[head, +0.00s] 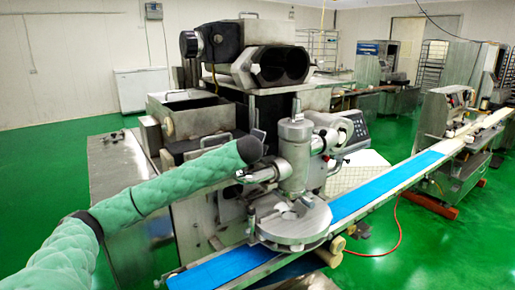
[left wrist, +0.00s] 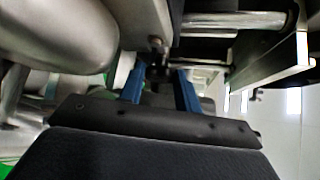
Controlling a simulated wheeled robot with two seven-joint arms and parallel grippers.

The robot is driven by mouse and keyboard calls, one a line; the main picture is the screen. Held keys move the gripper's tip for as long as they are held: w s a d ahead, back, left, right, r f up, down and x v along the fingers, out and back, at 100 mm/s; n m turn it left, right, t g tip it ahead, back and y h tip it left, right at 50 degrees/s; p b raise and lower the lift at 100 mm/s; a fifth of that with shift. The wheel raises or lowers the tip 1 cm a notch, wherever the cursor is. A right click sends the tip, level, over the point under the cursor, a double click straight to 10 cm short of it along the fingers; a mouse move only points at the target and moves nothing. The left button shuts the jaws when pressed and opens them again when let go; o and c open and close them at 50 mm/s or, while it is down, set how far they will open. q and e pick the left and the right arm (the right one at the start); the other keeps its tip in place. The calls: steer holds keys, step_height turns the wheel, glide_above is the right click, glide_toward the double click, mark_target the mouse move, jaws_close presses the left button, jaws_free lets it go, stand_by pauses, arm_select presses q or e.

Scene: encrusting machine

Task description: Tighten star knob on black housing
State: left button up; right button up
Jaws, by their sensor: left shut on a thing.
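My left arm in its green padded sleeve reaches in from the left in the head view. Its dark wrist (head: 250,150) is beside the upright metal cylinder of the machine, and its fingertips cannot be made out there. In the left wrist view the two blue fingers of my left gripper (left wrist: 159,78) are shut on a small dark part (left wrist: 157,72), which appears to be the star knob. Its star shape is mostly hidden between the fingers. I cannot tell which dark part is the black housing. My right gripper is not in view.
The encrusting machine (head: 205,120) fills the middle, with its metal cylinder (head: 294,150) close by my wrist. A blue conveyor belt (head: 385,185) runs below. Green floor (head: 370,265) is open at front right.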

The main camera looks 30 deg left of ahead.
arm_select(q)
steer(key=shift+f, duration=0.1)
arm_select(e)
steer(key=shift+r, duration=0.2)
arm_select(q)
steer(key=o, duration=1)
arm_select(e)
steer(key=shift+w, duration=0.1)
arm_select(q)
steer(key=shift+s, duration=0.1)
steer(key=b+v, duration=0.2)
steer(key=v, duration=0.4)
steer(key=shift+s+d+b, duration=0.15)
steer(key=shift+s+b, duration=0.2)
steer(key=shift+s+d+r, duration=0.2)
steer(key=shift+s+r, duration=0.05)
steer(key=shift+s, duration=0.15)
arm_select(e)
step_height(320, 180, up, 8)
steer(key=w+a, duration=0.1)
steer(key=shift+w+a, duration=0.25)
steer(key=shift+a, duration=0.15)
